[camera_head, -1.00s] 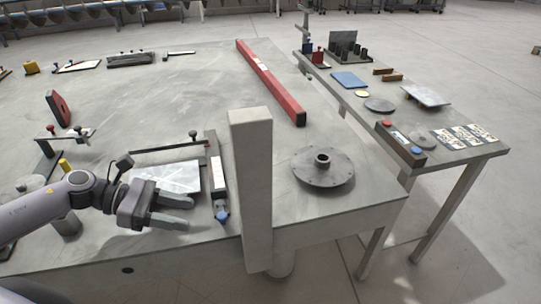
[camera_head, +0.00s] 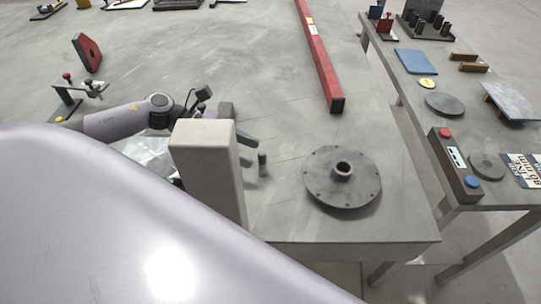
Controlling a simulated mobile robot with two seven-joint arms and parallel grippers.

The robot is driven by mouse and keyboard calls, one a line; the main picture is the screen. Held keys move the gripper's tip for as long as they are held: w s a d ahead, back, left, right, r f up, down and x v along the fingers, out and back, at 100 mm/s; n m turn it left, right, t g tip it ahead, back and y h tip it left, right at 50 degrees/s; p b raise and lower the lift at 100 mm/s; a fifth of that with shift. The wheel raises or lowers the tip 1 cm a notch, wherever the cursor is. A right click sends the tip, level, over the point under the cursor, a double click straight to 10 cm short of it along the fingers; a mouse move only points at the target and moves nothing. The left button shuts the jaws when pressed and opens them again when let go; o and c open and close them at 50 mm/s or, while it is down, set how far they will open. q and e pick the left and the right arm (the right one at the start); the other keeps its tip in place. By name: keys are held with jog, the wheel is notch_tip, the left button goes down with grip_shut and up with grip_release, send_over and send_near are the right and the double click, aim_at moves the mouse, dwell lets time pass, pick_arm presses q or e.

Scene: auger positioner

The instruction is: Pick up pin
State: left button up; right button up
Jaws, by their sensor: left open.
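A small dark upright cylinder (camera_head: 262,163), which looks like the pin, stands on the grey metal table (camera_head: 280,225), between the left gripper and the flanged disc. My left gripper (camera_head: 251,151) is open. Its two fingers point right toward the cylinder, their tips just left of it; I cannot tell whether they touch it. A pale upright post (camera_head: 205,150) hides part of my gripper and wrist. My right gripper is not in view.
A round flanged disc (camera_head: 342,187) lies right of the cylinder. A red bar (camera_head: 320,58) lies behind. A side table holds a rack of several dark pins (camera_head: 428,24), a blue plate (camera_head: 415,61) and a button box (camera_head: 455,165). A large pale smooth surface fills the lower left.

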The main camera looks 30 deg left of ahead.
aim_at(266, 175)
pick_arm(q)
jog(key=x, duration=0.1)
jog(key=p+x, duration=0.1)
jog(key=x, duration=0.3)
jog(key=shift+s+d+r+p, duration=0.15)
jog(key=shift+d+r+p, duration=0.1)
jog(key=shift+d+p, duration=0.1)
jog(key=shift+d+f, duration=0.3)
jog(key=shift+d, duration=0.05)
grip_shut()
